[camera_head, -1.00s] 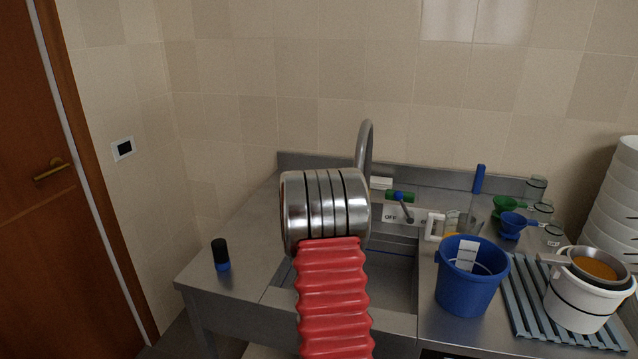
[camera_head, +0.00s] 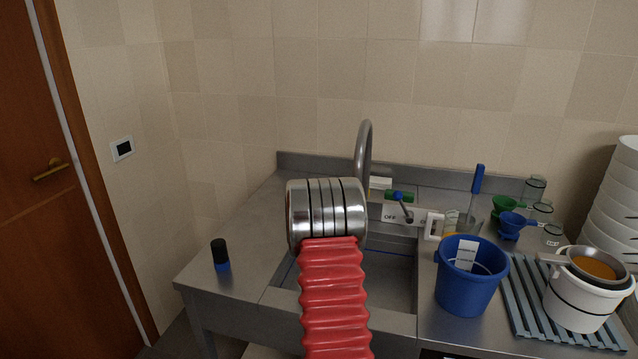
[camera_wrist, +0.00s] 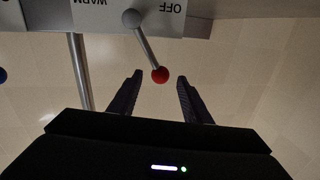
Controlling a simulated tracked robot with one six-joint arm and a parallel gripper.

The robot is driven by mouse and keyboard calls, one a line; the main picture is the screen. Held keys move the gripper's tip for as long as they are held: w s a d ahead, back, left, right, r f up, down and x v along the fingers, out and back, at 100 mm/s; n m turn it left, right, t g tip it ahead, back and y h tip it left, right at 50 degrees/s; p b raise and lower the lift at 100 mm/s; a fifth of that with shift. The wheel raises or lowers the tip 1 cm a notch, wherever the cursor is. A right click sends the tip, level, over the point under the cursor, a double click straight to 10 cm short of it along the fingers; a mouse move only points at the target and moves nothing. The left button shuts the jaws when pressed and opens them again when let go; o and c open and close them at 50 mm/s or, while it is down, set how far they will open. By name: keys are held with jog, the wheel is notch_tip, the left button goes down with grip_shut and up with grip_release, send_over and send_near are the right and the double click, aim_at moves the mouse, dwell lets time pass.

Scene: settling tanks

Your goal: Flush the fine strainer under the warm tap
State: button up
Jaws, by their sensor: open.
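A strainer with a metal rim and handle (camera_head: 553,259) and an orange inside sits on the white bucket (camera_head: 573,307) at the right. The grey gooseneck tap (camera_head: 364,150) rises behind the sink (camera_head: 395,285). A tap lever (camera_wrist: 147,46) with a red knob stands by a white panel (camera_wrist: 90,17) marked WARM and OFF, upside down in the wrist view; the lever also shows in the head view (camera_head: 406,208). My gripper (camera_wrist: 160,76) is open and empty, with the red knob appearing between its fingertips. Contact cannot be told. My arm hides the gripper in the head view.
A blue bucket (camera_head: 466,290) stands right of the sink, beside a ribbed mat (camera_head: 530,300). Green (camera_head: 502,207) and blue (camera_head: 512,225) funnels and glass jars stand behind. A dark bottle (camera_head: 220,254) stands on the left counter. White stacked tubs (camera_head: 618,205) are at far right.

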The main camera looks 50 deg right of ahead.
jog(key=shift+x, duration=4.65)
jog(key=shift+c, duration=0.5)
grip_shut()
